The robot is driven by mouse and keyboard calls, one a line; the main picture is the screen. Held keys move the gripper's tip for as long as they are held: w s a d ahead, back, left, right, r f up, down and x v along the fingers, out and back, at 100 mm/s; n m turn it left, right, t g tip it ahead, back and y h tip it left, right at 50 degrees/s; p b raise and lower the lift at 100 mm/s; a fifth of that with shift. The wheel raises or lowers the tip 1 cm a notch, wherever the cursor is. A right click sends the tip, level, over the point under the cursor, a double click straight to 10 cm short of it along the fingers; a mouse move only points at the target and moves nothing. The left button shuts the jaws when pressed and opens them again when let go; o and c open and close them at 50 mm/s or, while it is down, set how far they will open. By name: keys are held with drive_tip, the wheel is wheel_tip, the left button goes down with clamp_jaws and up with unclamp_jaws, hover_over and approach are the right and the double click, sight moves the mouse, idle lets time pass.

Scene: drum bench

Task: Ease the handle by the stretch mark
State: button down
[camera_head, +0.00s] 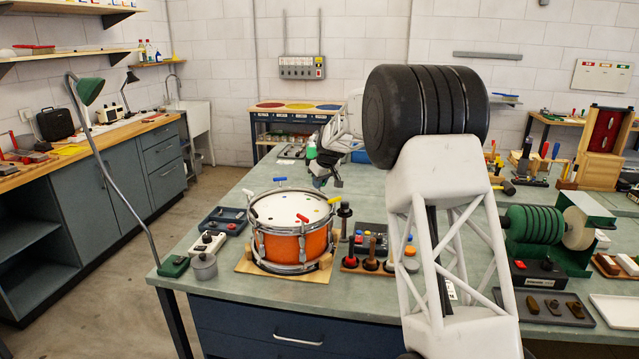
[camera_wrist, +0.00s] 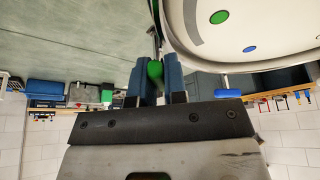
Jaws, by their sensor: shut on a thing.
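An orange drum (camera_head: 282,246) with a chrome rim and white head stands on a wooden board (camera_head: 250,266). Coloured handles stand around its rim, among them a blue one (camera_head: 280,180) and a yellow one (camera_head: 335,199). My gripper (camera_head: 321,183) is at the drum's far right edge. In the wrist view the gripper (camera_wrist: 155,85) is shut on a green handle (camera_wrist: 155,71), just outside the rim. The white drumhead (camera_wrist: 240,22) there shows a grey arc, a green dot and a blue dot. A blue handle (camera_wrist: 228,93) shows to the right. The handle's lower part is hidden.
A rack of dark-handled tools (camera_head: 370,262) stands right of the drum. A grey box (camera_head: 207,243) and a small pot (camera_head: 203,266) stand left of it. A green machine with discs (camera_head: 535,224) is further right. The bench front (camera_head: 300,300) is clear.

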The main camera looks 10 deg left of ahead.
drive_tip(key=shift+n, duration=0.3)
drive_tip(key=n, duration=0.2)
drive_tip(key=n+g, duration=0.1)
drive_tip(key=n, duration=0.1)
drive_tip(key=shift+g+y, duration=0.3)
drive_tip(key=shift+y, duration=0.1)
drive_tip(key=n+g, duration=0.1)
drive_tip(key=n, duration=0.3)
drive_tip(key=shift+g, duration=0.3)
drive_tip(key=c, duration=1.2)
unclamp_jaws()
drive_tip(key=shift+o, duration=0.2)
drive_tip(key=shift+r, duration=0.1)
drive_tip(key=v, duration=0.7)
drive_tip(key=shift+r, duration=0.3)
drive_tip(key=shift+w+d, duration=0.1)
drive_tip(key=shift+d, duration=0.05)
